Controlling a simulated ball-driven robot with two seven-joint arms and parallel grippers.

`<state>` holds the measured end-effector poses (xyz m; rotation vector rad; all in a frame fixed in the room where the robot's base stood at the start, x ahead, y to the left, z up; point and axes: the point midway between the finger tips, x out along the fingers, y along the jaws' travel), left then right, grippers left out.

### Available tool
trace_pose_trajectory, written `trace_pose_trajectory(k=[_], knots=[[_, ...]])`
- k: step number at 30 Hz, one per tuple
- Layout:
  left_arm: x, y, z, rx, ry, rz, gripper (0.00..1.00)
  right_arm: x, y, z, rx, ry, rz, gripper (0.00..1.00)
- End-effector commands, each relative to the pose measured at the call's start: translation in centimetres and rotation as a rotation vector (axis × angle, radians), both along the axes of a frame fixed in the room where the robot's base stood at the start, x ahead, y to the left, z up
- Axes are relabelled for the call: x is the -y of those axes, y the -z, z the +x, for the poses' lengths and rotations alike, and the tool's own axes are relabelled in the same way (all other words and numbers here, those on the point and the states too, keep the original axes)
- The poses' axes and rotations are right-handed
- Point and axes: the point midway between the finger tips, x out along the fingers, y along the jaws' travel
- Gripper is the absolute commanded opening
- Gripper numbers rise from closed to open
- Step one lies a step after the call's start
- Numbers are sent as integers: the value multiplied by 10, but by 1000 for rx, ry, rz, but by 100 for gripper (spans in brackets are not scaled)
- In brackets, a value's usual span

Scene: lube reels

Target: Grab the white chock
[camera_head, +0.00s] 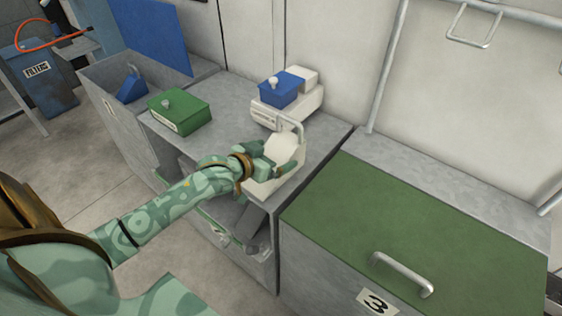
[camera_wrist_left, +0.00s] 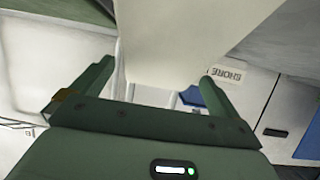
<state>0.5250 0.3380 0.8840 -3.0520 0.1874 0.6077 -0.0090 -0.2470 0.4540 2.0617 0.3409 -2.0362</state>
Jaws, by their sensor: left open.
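The white chock (camera_head: 285,149) is a pale wedge-like block with a bar handle on top. It is at the right front of the grey bench top, partly hidden by my left gripper (camera_head: 272,167). In the left wrist view the pale block (camera_wrist_left: 190,35) fills the top middle, in front of and between the fingers of my left gripper (camera_wrist_left: 157,75). The fingers are spread apart. I cannot tell whether they touch the chock. My right gripper is not in view.
A green box (camera_head: 181,113) and a blue-topped white box (camera_head: 281,90) stand on the grey bench (camera_head: 225,145). A blue wedge (camera_head: 132,88) lies in the open bin at left. A green-lidded cabinet (camera_head: 400,230) with a handle is at right.

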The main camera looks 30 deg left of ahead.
Motion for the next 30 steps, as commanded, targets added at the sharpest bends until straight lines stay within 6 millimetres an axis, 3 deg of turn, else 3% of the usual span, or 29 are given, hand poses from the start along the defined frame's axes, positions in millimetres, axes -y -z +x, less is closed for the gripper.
trace_pose_trajectory(k=[9,17,18,20,25,30], knots=[[6,19,43,-2,0,1,100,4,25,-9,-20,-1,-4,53],[6,17,48,0,1,2,100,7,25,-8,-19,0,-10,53],[6,17,48,0,1,2,97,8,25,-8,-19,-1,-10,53],[6,17,48,0,1,2,81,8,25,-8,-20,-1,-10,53],[6,17,47,0,1,2,33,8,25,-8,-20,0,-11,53],[6,15,48,5,1,1,31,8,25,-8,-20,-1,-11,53]])
